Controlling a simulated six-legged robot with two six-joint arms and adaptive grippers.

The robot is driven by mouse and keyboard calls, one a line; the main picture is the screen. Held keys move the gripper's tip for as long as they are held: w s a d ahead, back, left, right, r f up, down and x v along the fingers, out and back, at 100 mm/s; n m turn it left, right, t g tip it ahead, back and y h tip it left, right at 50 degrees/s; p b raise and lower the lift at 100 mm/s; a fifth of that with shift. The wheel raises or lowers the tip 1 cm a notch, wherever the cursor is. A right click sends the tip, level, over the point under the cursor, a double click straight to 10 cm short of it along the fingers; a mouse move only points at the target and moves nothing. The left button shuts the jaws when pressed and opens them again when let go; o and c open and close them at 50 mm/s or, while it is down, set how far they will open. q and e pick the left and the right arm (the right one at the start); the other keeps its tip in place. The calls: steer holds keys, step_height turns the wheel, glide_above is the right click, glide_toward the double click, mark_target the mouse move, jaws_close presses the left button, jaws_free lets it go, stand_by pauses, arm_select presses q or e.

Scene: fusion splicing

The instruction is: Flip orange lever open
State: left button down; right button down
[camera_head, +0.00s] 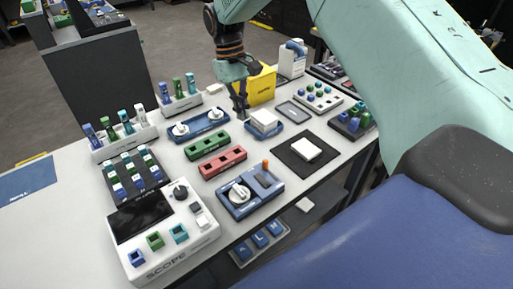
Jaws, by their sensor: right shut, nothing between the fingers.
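The orange lever (265,165) is a small orange-tipped piece that sticks up at the far edge of a blue device (241,210) near the table's front edge. The device also carries a white round knob (239,194) and a grey panel. My right gripper (241,117) reaches down from the top, beyond the lever and apart from it. It is shut and empty, just left of a blue tray with a white block. My left gripper is out of view.
Green (206,146) and red (223,163) socket blocks lie between gripper and device. A white block on a black mat (286,163) is to the right. The yellow bin (262,84) stands behind the gripper. The scope box (178,257) is at the front left.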

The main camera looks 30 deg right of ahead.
mark_target(265, 164)
steer(key=x, duration=0.7)
steer(key=d+x, duration=0.1)
steer(key=x, duration=0.2)
steer(key=shift+s+f+b, duration=0.2)
steer(key=shift+s+b, duration=0.1)
steer(key=shift+b, duration=0.05)
steer(key=shift+s, duration=0.7)
steer(key=shift+s+a+r, duration=0.1)
steer(key=shift+s, duration=0.95)
steer(key=shift+d, duration=0.2)
steer(key=shift+w+a, duration=0.1)
